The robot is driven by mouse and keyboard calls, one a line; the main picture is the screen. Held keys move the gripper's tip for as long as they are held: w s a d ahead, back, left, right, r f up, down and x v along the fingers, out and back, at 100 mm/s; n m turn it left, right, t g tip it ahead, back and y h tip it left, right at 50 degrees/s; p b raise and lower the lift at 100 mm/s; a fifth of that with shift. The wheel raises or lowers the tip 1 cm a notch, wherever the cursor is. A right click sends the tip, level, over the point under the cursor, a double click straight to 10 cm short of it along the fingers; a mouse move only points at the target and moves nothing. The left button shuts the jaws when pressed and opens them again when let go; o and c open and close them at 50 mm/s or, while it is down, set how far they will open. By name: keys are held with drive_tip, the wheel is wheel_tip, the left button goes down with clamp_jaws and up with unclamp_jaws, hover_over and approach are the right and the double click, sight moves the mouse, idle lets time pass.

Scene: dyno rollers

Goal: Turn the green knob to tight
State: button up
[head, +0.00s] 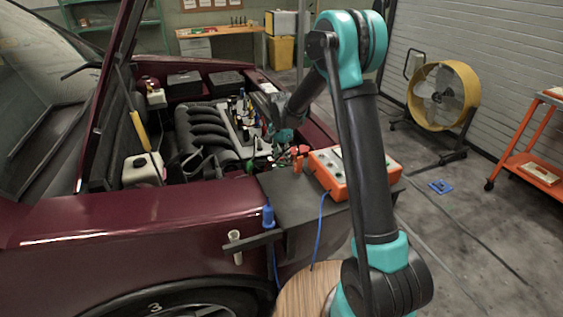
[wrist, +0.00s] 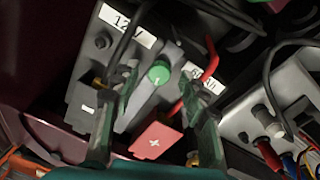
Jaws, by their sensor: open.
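The green knob (wrist: 158,74) is a small round cap on top of the dark 12V battery (wrist: 97,64) in the wrist view. My gripper (wrist: 167,88) is open, with one finger on each side of the knob in the picture. The knob looks apart from both fingers, and I cannot tell how far beyond the tips it lies. In the head view my gripper (head: 284,136) hangs over the right side of the engine bay; the knob cannot be made out there.
A red plus-marked cover (wrist: 155,141) and a red cable (wrist: 211,60) are close to the right finger. Black cables cross near the left finger. A grey box with plugs (wrist: 262,113) stands at right. An orange box (head: 325,172) sits on the fender tray.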

drive_tip(key=shift+f, duration=0.3)
drive_tip(key=shift+c, duration=0.6)
clamp_jaws()
